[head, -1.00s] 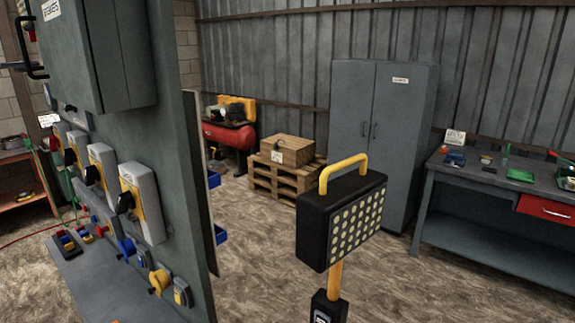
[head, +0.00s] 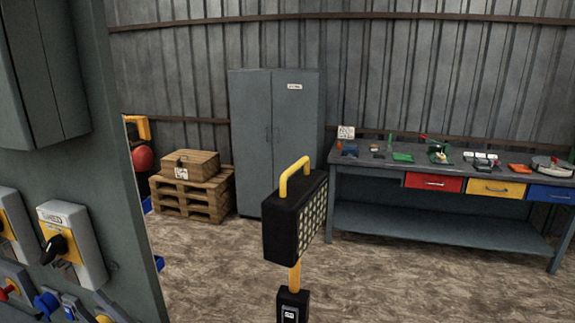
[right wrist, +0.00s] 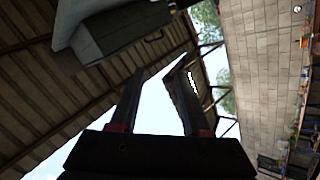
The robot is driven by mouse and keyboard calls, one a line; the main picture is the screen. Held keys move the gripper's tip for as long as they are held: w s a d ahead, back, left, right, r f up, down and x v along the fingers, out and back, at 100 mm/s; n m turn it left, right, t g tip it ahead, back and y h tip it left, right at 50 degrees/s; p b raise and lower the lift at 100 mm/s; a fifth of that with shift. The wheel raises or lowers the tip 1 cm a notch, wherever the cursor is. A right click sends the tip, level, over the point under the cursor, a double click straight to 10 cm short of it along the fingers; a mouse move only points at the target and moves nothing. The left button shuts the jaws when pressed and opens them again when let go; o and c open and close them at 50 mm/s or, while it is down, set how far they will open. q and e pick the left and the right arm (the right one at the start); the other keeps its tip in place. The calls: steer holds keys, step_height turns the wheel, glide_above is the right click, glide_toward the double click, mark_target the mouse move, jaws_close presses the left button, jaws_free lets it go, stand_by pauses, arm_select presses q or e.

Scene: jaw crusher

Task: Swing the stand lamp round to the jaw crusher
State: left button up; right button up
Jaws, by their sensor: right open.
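The stand lamp (head: 294,218) stands in the middle of the head view. It has a black rectangular head with a yellow handle on top, on a yellow post. Its panel of small lights faces right and is seen at a steep angle. A black box (head: 292,306) sits on the post; the lamp's base is out of frame. My right gripper (right wrist: 158,72) shows in the right wrist view, its two dark fingers apart with nothing between them. It does not show in the head view, nor does my left gripper. I cannot make out the jaw crusher.
A grey control panel (head: 105,165) with switches stands close on the left. Behind the lamp are a wooden crate (head: 190,162) on pallets, a grey cabinet (head: 275,140) and a workbench (head: 440,225) with coloured drawers. The floor around the lamp looks clear.

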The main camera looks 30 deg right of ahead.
steer(key=w+d+r+m+t+h, duration=0.2)
steer(key=w+r+m+t+h, duration=0.25)
steer(key=r+h, duration=0.45)
steer(key=s+d+r+m+g+h+p, duration=0.2)
steer(key=s+d+r+m+g+h, duration=0.2)
steer(key=d+r+m+h, duration=1.15)
steer(key=m+g+h, duration=0.6)
steer(key=m+g, duration=0.2)
steer(key=g, duration=0.5)
glide_toward(304, 159)
steer(key=shift+t, duration=0.25)
steer(key=p+x, duration=0.3)
steer(key=p, duration=0.2)
steer(key=p+x, duration=0.2)
steer(key=shift+w+d+f+p, duration=0.15)
steer(key=shift+d+f+p, duration=0.15)
steer(key=shift+f, duration=0.05)
steer(key=shift+w+d, duration=0.25)
steer(key=shift+d, duration=0.05)
